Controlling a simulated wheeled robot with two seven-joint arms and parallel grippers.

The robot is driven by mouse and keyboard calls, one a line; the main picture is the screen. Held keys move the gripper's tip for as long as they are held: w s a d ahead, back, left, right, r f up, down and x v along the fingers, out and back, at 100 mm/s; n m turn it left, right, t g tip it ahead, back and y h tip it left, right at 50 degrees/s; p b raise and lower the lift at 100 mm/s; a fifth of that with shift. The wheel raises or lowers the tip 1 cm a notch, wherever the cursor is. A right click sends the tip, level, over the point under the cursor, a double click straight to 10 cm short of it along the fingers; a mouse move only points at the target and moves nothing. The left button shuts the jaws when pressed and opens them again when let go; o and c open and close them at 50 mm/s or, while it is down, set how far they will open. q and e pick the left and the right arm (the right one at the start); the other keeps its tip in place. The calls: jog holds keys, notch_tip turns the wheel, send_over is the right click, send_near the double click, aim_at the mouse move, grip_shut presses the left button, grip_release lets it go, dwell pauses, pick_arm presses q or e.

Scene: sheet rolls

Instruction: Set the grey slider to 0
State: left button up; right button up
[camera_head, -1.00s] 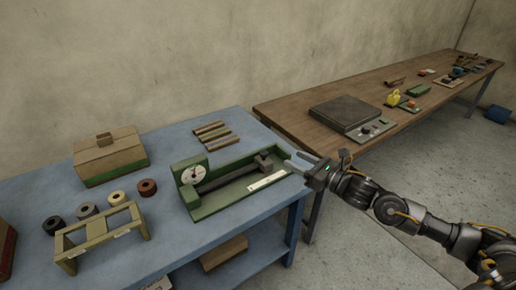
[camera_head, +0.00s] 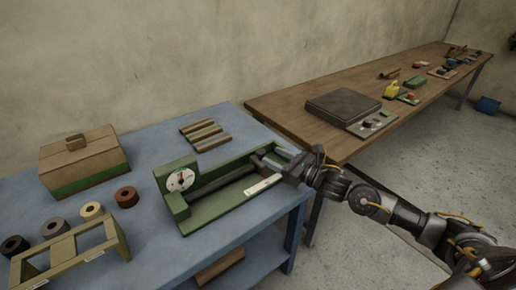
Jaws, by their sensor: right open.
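A green tray-like device (camera_head: 215,217) lies on the blue table, with a round white dial (camera_head: 180,180) at its left end. A dark bar runs along it to the grey slider (camera_head: 258,160) near its right end. A white scale strip (camera_head: 263,186) is on the front edge; its marks are too small to read. My right gripper (camera_head: 272,159) is open at the slider from the right, its fingers over the device's right end. Whether the fingers touch the slider, I cannot tell. My left gripper is not in view.
On the blue table (camera_head: 140,240) are a brown and green box (camera_head: 84,162), several rolls, a wooden frame (camera_head: 72,250) and several flat bars (camera_head: 204,134). A brown table (camera_head: 290,112) behind holds a dark flat device (camera_head: 342,106) and small items.

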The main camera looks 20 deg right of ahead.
aim_at(262, 150)
jog(key=p+x, duration=0.1)
jog(key=x, duration=0.5)
jog(key=shift+w+a, duration=0.3)
jog(key=shift+w, duration=0.3)
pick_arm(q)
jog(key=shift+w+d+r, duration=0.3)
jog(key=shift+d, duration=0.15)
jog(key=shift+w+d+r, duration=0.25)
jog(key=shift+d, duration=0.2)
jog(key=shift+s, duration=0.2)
pick_arm(e)
jog(key=shift+c, duration=0.3)
